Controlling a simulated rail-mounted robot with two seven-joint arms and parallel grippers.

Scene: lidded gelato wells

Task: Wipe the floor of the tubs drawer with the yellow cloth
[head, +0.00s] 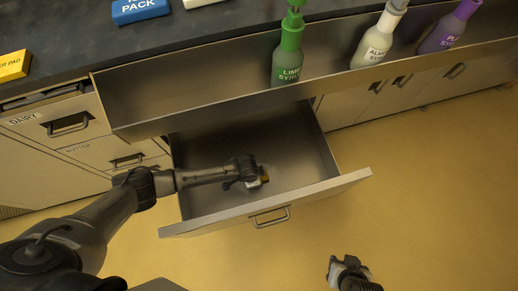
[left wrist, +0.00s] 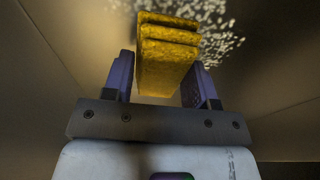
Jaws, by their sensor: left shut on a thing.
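The open tubs drawer (head: 308,158) is pulled out below the counter in the head view. My left gripper (head: 262,178) reaches down inside it, near the middle. In the left wrist view the left gripper (left wrist: 165,80) is shut on the folded yellow cloth (left wrist: 168,50), with one finger on each side. Whitish speckles (left wrist: 218,22) lie on the drawer floor beyond and right of the cloth. In the head view the cloth is mostly hidden by the gripper. I cannot tell whether it touches the floor. My right gripper (head: 345,268) is at the bottom, away from the drawer; its jaws are unclear.
Syrup bottles, green (head: 288,60), white (head: 372,45) and purple (head: 448,35), stand in the rail along the counter front, above the drawer. A blue pack block (head: 140,10) and a yellow block (head: 12,66) lie on the counter. Closed drawers (head: 110,150) are at the left. The floor at right is clear.

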